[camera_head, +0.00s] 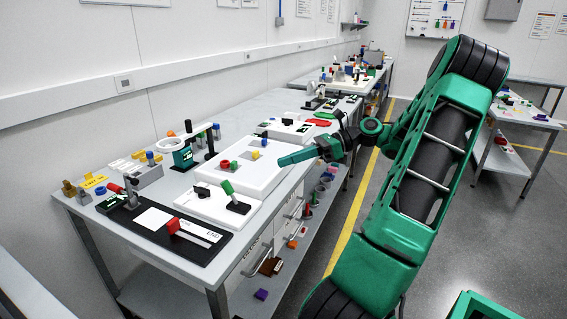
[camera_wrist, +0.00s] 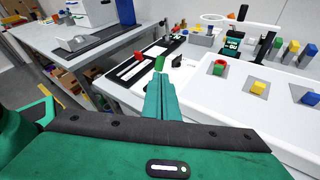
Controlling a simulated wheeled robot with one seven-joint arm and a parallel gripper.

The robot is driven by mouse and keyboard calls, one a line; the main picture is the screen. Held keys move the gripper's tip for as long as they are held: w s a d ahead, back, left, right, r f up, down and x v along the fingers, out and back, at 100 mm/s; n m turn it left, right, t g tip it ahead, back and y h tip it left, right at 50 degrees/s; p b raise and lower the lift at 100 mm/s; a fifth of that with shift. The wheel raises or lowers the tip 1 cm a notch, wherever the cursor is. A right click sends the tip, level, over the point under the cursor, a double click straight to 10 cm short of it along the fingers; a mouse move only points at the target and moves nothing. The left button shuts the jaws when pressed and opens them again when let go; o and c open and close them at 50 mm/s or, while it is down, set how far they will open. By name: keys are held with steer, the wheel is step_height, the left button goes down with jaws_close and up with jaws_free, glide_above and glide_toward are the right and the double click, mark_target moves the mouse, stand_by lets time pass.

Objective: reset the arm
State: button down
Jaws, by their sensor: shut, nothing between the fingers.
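My arm reaches from the lower right of the head view toward the workbench (camera_head: 130,236). My gripper (camera_head: 282,161) is above the right part of the bench, beside the white panel with coloured pieces. Its two green fingers lie together, with nothing between them. In the wrist view my gripper (camera_wrist: 160,85) points forward, away from the camera, and its fingers are closed. It looks clear of the objects on the bench.
The white panel (camera_head: 262,182) bears red, yellow and blue pieces. A black board with a red slider (camera_head: 172,226) and a green-handled lever (camera_head: 228,188) are nearer. A magnifier (camera_head: 178,143) stands behind. Open floor (camera_head: 345,185) with a yellow line lies right of the bench.

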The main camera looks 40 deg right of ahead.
stand_by(0.3)
steer(key=s+a+f+n+g+h, duration=0.2)
steer(key=a+f+n+g+h, duration=0.5)
steer(key=a, duration=0.4)
steer(key=s+a+r+n+h, duration=0.1)
steer(key=s+n+h, duration=0.1)
steer(key=s+n, duration=0.5)
steer(key=s+a+r+n+g+h, duration=0.1)
steer(key=s+n+h, duration=0.1)
steer(key=s+n, duration=0.5)
steer(key=s, duration=0.5)
steer(key=shift+a+r+h, duration=0.15)
steer(key=shift+a+h, duration=0.25)
